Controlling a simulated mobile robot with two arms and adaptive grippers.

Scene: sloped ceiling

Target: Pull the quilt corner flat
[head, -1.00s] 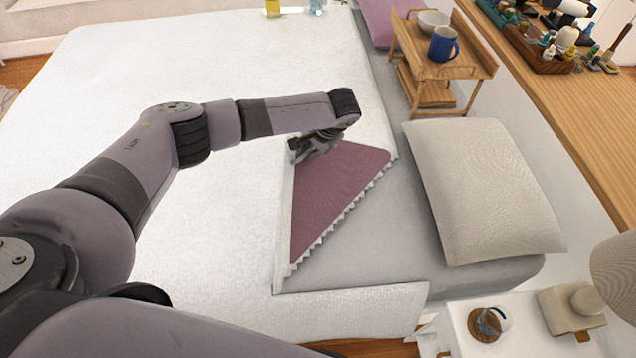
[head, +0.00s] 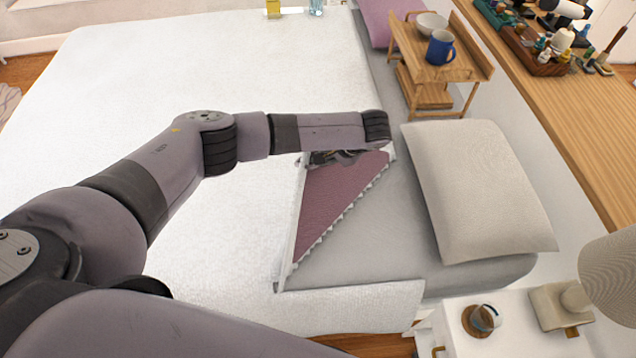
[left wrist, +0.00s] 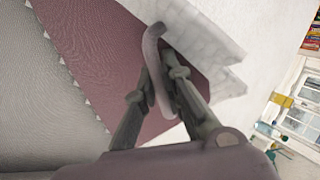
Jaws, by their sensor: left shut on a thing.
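The white quilt (head: 200,240) covers most of the bed. Its corner is folded back, showing a mauve triangle (head: 325,203) with a pale zigzag edge, beside the bare grey sheet (head: 380,245). The mauve side also shows in the left wrist view (left wrist: 90,45). My left gripper (head: 338,157) is at the far side of this triangle, partly hidden under my wrist. In the left wrist view its fingers (left wrist: 164,75) are shut on a curved strip at the quilt corner (left wrist: 153,45). My right gripper is out of view.
A beige pillow (head: 475,190) lies right of the fold. A wooden tray stand (head: 465,68) holds a blue mug (head: 441,47) and a white bowl (head: 431,24). A white bedside table (head: 455,322) stands at the lower right, with a lamp (head: 612,275).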

